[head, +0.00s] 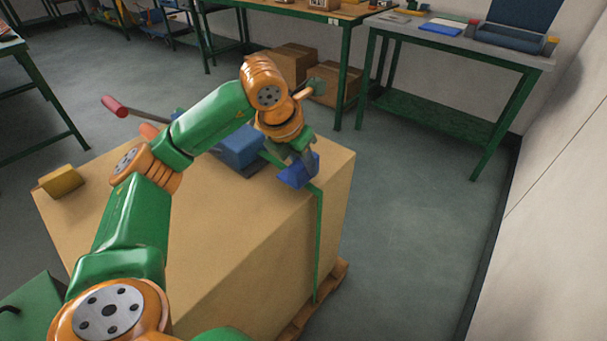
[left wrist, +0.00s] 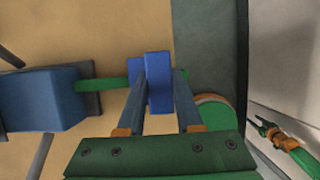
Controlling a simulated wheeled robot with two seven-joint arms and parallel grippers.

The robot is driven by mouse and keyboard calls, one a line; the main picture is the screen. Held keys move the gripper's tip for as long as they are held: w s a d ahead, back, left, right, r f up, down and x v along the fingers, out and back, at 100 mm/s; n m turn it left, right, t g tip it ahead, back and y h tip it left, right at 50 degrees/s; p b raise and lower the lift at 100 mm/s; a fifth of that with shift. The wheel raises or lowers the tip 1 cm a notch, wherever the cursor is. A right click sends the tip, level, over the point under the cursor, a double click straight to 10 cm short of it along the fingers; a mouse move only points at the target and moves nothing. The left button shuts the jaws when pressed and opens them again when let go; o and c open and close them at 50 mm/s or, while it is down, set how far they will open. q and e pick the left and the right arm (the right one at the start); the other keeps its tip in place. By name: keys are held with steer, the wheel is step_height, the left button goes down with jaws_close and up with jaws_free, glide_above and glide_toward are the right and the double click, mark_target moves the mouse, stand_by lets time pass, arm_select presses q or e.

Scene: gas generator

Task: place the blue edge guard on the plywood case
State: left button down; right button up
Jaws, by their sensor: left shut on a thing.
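The blue edge guard (head: 298,172) is held by my left gripper (head: 300,156) at the right top edge of the plywood case (head: 200,225), where the green strap (head: 319,230) turns down the side. In the left wrist view the guard (left wrist: 159,82) lies between the two fingers (left wrist: 160,95) in line with the strap (left wrist: 103,84). I cannot tell whether the guard touches the case or the strap. A small green and orange arm end, seemingly my right one (left wrist: 265,130), shows at the right of the left wrist view; its jaws are too small to judge.
A blue tool (head: 240,146) with a red-ended handle (head: 115,106) sits on the case beside the guard. A yellow block (head: 62,181) sits at the case's left edge. Green-legged benches and cardboard boxes (head: 290,62) stand behind. The floor right of the case is clear.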

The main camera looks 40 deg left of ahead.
mark_target(304, 175)
arm_select(q)
step_height(304, 175, down, 3)
steer(key=shift+w+f+b, duration=0.1)
steer(key=shift+f+b, duration=0.05)
steer(key=shift+b, duration=0.15)
steer(key=shift+f, duration=0.15)
steer(key=c, duration=0.6)
jaws_free()
steer(key=shift+r, duration=0.2)
steer(key=p+v, duration=0.2)
steer(key=v, duration=1)
steer(key=shift+r, duration=0.1)
